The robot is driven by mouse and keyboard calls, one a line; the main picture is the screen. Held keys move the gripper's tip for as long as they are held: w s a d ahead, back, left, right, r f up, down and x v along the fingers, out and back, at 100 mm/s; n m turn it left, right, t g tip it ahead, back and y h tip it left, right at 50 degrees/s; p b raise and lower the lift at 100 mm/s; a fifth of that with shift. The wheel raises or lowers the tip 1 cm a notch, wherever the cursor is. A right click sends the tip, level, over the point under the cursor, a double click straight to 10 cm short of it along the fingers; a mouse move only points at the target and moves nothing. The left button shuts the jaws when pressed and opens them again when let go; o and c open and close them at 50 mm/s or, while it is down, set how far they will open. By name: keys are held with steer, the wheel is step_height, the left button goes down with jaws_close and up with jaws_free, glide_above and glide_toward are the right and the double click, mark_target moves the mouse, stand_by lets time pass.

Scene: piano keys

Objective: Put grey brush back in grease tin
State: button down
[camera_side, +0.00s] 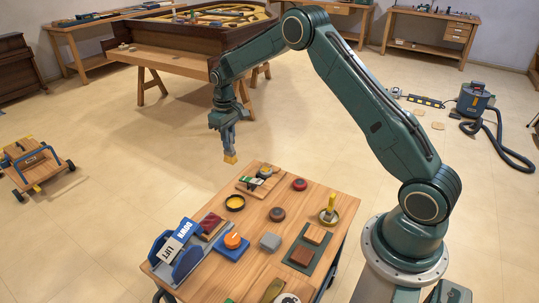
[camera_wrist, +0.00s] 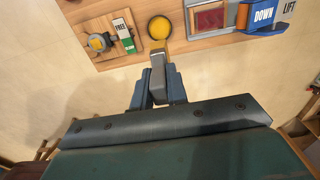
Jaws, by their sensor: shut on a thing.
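My gripper (camera_side: 229,141) is shut on the grey brush (camera_side: 229,152), which hangs upright with its yellow tip down. The brush is in the air, well above the floor and apart from the table. In the wrist view my gripper (camera_wrist: 158,88) grips the grey brush (camera_wrist: 158,72) between blue-grey fingers. A round open tin (camera_side: 235,202) with a dark rim and yellow contents stands near the table's back left edge. It also shows in the wrist view as a yellow disc, the tin (camera_wrist: 160,26), just beyond the brush tip.
A wooden board with a FREE tag (camera_side: 250,182) lies right of the tin. A second tin holding a yellow stick (camera_side: 330,207) stands farther right. A blue DOWN/LIFT stand (camera_side: 178,255) is at front left. Red and dark pucks and an orange knob crowd the table (camera_side: 262,270).

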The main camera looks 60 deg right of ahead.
mark_target(230, 157)
step_height(230, 157, down, 20)
steer(key=shift+r, duration=0.25)
stand_by(0.7)
steer(key=shift+f, duration=0.1)
steer(key=c, duration=1.4)
jaws_free()
step_height(230, 157, up, 12)
steer(key=shift+r, duration=0.1)
